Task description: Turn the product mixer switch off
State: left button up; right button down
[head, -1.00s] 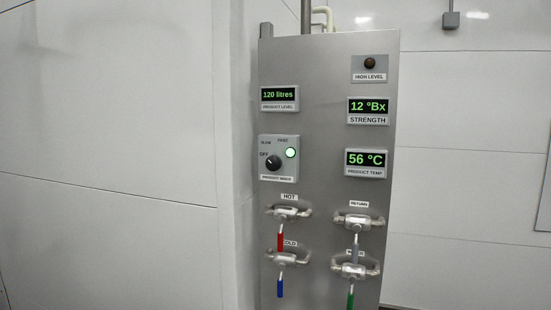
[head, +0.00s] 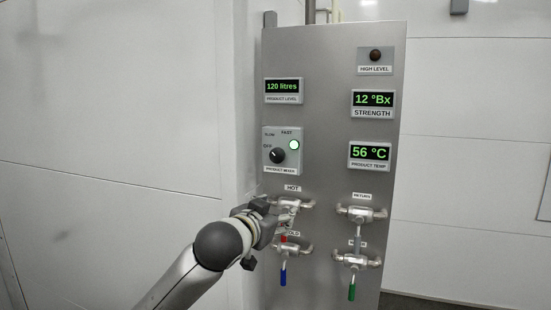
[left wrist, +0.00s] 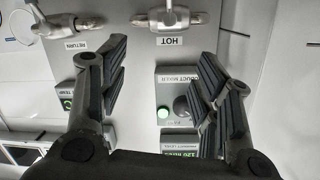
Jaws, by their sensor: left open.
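The product mixer switch (head: 277,156) is a round black knob on a grey box with OFF, SLOW and FAST marks. Which mark its pointer faces is too small to tell surely. A green lamp (head: 294,145) beside it is lit. My left gripper (head: 286,210) is in front of the panel, below the switch, over the hot valve area. In the left wrist view my left gripper (left wrist: 162,62) is open and empty. There the switch knob (left wrist: 181,107) appears upside down, beside the right-hand finger, which partly covers its box. My right gripper is not in view.
The steel panel (head: 330,120) also bears level, strength and temperature displays. The hot valve (head: 290,205) is partly behind my gripper, with the cold valve (head: 285,250) below. The return valve (head: 362,213) is to the right. White walls surround the panel.

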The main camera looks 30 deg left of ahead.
pick_arm(q)
jog(key=n+t+y, duration=0.1)
jog(key=t, duration=0.1)
send_near(276, 157)
jog(key=s, duration=0.1)
jog(key=p+x, duration=0.5)
jog(key=x, duration=0.4)
jog(key=shift+d+r, duration=0.1)
jog(key=shift+r, duration=0.05)
jog(key=shift+p+x, duration=0.3)
jog(key=shift+x, duration=0.5)
jog(key=shift+c, duration=0.2)
jog(key=shift+f, duration=0.2)
jog(key=c, duration=1)
